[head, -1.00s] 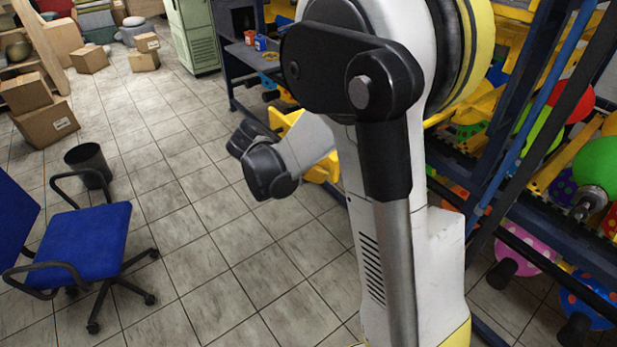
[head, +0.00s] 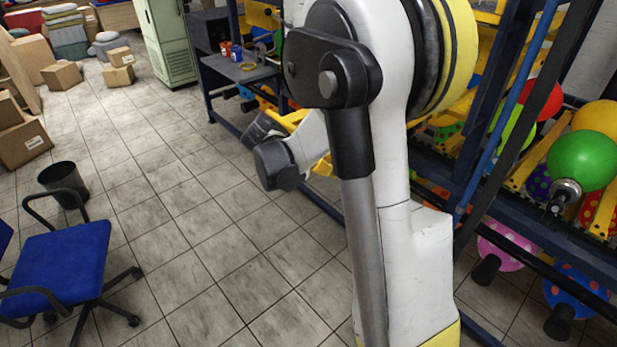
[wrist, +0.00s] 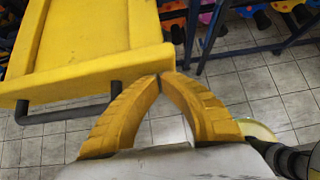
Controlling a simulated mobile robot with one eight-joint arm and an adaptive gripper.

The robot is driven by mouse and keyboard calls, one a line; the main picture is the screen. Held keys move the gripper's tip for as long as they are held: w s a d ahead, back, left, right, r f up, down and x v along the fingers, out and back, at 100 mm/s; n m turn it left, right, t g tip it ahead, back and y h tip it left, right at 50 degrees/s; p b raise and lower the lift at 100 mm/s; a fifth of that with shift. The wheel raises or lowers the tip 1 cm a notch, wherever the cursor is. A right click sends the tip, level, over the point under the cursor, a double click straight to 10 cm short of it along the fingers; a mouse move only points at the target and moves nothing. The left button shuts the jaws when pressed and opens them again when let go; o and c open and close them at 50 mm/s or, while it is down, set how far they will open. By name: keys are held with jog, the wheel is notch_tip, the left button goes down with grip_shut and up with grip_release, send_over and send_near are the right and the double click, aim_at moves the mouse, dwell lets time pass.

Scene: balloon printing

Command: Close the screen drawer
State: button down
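A yellow drawer-like tray (wrist: 88,40) with a raised rim fills the upper left of the wrist view. A dark bar handle (wrist: 65,113) runs along its near edge; I take it for the screen drawer. My gripper (wrist: 160,78) has its two yellow fingers together at the tips, with nothing seen between them. The tips appear at the tray's near right corner; whether they touch it I cannot tell. In the head view my arm's wrist hangs in front of the blue rack, and a bit of yellow (head: 322,164) shows behind it; the fingers are hidden there.
A dark blue rack (head: 470,165) with balloons, including a green one (head: 583,160), stands at the right. A blue chair (head: 55,265), a black bin (head: 63,180) and cardboard boxes (head: 62,75) are at the left. The tiled floor (head: 190,215) between is clear.

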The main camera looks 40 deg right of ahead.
jog(key=d, duration=1.5)
jog(key=w+d, duration=0.1)
jog(key=d, duration=3)
jog(key=shift+w, duration=0.3)
